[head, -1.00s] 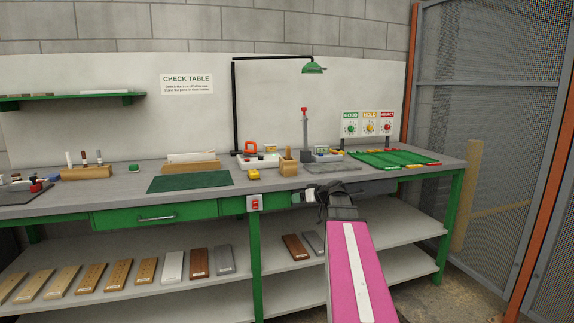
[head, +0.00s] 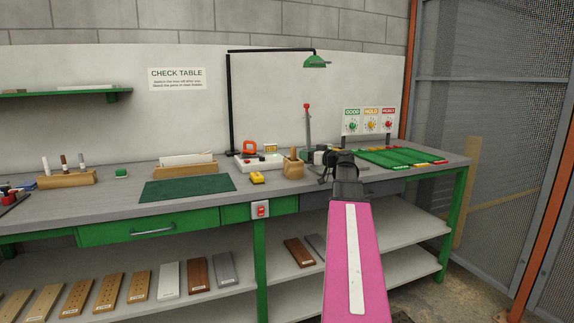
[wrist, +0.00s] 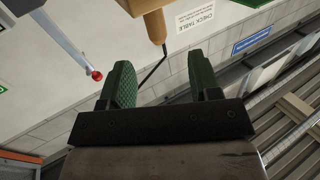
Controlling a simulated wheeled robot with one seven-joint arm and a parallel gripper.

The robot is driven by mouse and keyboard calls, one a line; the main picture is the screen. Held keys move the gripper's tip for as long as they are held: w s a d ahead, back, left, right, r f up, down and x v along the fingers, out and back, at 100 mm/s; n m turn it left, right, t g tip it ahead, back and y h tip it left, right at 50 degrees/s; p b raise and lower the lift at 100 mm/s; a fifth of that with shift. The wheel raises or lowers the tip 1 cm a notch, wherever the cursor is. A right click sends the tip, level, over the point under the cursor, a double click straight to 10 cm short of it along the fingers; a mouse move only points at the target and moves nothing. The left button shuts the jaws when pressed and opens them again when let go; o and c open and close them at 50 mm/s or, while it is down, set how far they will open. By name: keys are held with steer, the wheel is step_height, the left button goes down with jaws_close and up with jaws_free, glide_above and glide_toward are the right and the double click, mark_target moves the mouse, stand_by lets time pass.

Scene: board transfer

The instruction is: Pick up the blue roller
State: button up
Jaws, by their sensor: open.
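No blue roller can be made out for sure. A small blue thing (head: 27,186) lies at the far left end of the bench in the head view, beside red pieces, too small to identify. My gripper (head: 326,160) is at the bench's right half in the head view, in front of the lever press and far from that blue thing. In the wrist view my gripper (wrist: 160,78) is open, its two green ridged fingers apart with nothing held between them.
The bench (head: 110,205) carries a green mat (head: 187,187), a wooden pen block (head: 66,178), a yellow device (head: 257,178) and a wooden holder (head: 293,168). A red-knobbed lever (head: 307,125) stands near my gripper. Green trays (head: 385,157) lie right. A mesh fence (head: 500,120) bounds the right side.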

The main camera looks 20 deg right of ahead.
steer(key=x, duration=1)
steer(key=shift+w, duration=0.45)
steer(key=c, duration=1)
